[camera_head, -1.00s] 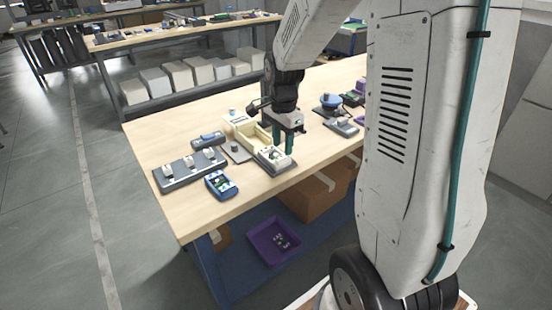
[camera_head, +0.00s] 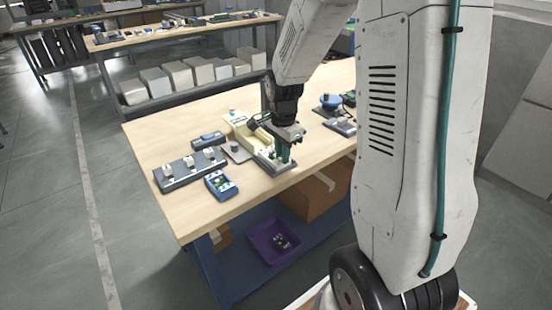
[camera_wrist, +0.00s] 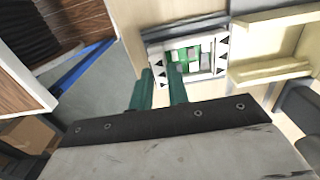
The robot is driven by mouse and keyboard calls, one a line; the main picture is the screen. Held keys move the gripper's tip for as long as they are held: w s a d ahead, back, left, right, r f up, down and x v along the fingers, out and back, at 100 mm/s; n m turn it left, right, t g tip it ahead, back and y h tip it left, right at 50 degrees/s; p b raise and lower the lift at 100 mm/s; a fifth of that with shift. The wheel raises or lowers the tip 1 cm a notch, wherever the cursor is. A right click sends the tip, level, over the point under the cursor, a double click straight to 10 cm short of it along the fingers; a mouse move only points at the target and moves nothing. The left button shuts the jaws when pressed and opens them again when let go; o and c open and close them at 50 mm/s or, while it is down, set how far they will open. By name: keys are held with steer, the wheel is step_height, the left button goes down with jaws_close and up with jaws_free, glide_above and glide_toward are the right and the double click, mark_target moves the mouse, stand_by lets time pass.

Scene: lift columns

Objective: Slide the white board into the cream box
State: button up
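The white board (camera_wrist: 215,62), with a green circuit patch and black triangles, lies in a grey holder (camera_wrist: 192,26) in the wrist view. In the head view the holder (camera_head: 275,167) is at the table's front edge, and my fingers partly hide the board. The cream box (camera_wrist: 270,50) stands right beside the holder, its open side towards the board; it also shows in the head view (camera_head: 243,133). My gripper (camera_wrist: 161,74) has two green fingers, visibly apart. The right finger overlaps the board's edge in the picture; the left is beyond it. Contact is unclear. My gripper shows above the holder in the head view (camera_head: 281,150).
A grey rack (camera_head: 190,171) with several small pieces and a blue device (camera_head: 221,185) lie left of the holder. A blue round item (camera_head: 331,101) sits at the right. A purple bin (camera_head: 272,240) and a cardboard box (camera_head: 315,198) are below the table (camera_head: 165,140).

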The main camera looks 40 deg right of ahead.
steer(key=shift+w, duration=0.15)
steer(key=shift+w+a, duration=0.2)
steer(key=shift+w, duration=4.85)
steer(key=o, duration=0.7)
steer(key=shift+o, duration=0.2)
steer(key=shift+r, duration=0.1)
steer(key=shift+r, duration=2.95)
